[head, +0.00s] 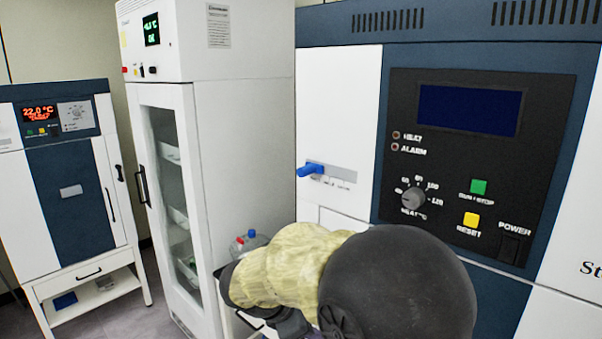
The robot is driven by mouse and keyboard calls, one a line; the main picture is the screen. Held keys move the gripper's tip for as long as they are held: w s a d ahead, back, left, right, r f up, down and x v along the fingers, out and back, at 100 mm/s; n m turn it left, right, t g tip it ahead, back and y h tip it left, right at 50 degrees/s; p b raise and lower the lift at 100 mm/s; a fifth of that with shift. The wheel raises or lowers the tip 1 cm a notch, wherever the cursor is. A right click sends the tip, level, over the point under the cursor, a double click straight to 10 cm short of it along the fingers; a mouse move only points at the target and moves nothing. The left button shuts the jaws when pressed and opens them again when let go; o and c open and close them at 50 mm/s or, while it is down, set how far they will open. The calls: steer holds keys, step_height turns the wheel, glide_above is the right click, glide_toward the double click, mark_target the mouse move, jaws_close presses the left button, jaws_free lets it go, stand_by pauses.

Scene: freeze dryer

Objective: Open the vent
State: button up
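A blue lever handle (309,170) sticks out to the left from a grey label plate (340,178) on the white front panel of the large machine. It lies roughly level, and the lettering on the plate is too small to read. My arm, with a pale yellow cover and a dark round joint, fills the bottom middle, below and right of the lever. Only dark parts at the arm's end show near the bottom edge, apart from the lever. My gripper's fingers cannot be made out, and nothing is seen held.
A black control panel (466,240) with a dark blue screen, knob and buttons is right of the lever. A tall white glass-door cabinet (240,130) stands left, with a smaller oven-like unit (68,190) beyond. A clear container (248,240) is partly hidden behind my arm.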

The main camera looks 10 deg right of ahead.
mark_target(300, 173)
steer(key=w+a+r+n+t+h+p, duration=0.1)
steer(key=w+a+r+n+t+h, duration=0.1)
steer(key=r, duration=0.6)
steer(key=w+a+r+n+t+h+p, duration=0.1)
steer(key=w+a+r+n+t+h, duration=0.1)
steer(key=a+r, duration=0.4)
steer(key=w+a+r+n+t+h+p, duration=0.1)
steer(key=w+a+r+n+t+h, duration=0.2)
steer(key=r, duration=0.8)
steer(key=shift+w+a+n+p, duration=0.3)
steer(key=shift+a+n, duration=0.35)
steer(key=shift+n, duration=0.25)
steer(key=shift+d, duration=0.1)
steer(key=p+x, duration=0.2)
steer(key=x, duration=0.3)
steer(key=p+x, duration=0.2)
steer(key=x, duration=0.4)
steer(key=p+x, duration=0.2)
steer(key=x, duration=0.4)
steer(key=shift+w+r, duration=0.2)
steer(key=shift+w, duration=0.05)
jaws_close()
